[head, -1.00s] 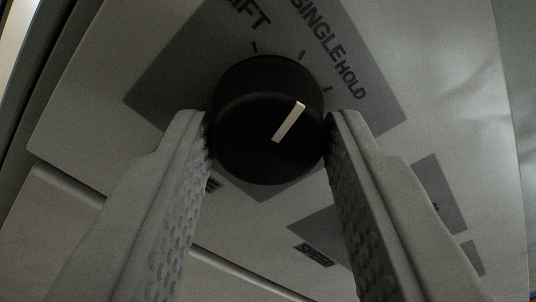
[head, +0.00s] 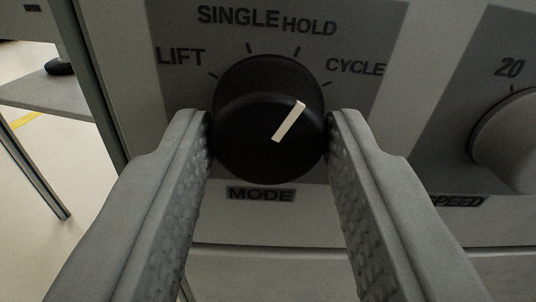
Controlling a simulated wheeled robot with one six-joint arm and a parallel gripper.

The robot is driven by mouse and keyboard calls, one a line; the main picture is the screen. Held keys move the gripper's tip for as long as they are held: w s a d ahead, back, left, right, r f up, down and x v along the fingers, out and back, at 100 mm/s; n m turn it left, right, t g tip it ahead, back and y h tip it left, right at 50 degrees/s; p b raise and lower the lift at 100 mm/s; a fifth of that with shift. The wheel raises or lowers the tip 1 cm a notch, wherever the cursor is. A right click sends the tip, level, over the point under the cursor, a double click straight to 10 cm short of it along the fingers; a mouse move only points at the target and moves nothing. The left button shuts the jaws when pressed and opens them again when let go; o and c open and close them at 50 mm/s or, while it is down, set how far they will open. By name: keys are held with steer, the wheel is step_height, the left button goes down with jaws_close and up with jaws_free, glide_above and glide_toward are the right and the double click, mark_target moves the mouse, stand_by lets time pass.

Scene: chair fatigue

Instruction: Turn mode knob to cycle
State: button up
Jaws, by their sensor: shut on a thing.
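The black round mode knob (head: 268,150) with a white pointer line is in the middle of the head view, on a grey panel. My gripper (head: 268,140) is shut on the knob, one finger at its left side and one at its right. The pointer leans up and right, in a direction between the HOLD tick and the CYCLE tick. The CYCLE label (head: 355,68) is right of the knob. The HOLD label (head: 309,27), SINGLE label (head: 237,17) and LIFT label (head: 181,57) run above it to the left. The MODE label (head: 261,194) is below.
A grey speed knob (head: 512,140) stands at the right edge, with a 20 mark above it and a partly hidden SPEED label (head: 458,201). The panel's left edge shows, with pale floor (head: 30,190) and a table leg beyond.

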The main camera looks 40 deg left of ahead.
steer(key=m, duration=0.6)
steer(key=shift+m, duration=0.4)
stand_by(0.4)
steer(key=o, duration=1)
steer(key=v, duration=1.7)
steer(key=shift+s+d, duration=0.1)
steer(key=shift+d, duration=0.15)
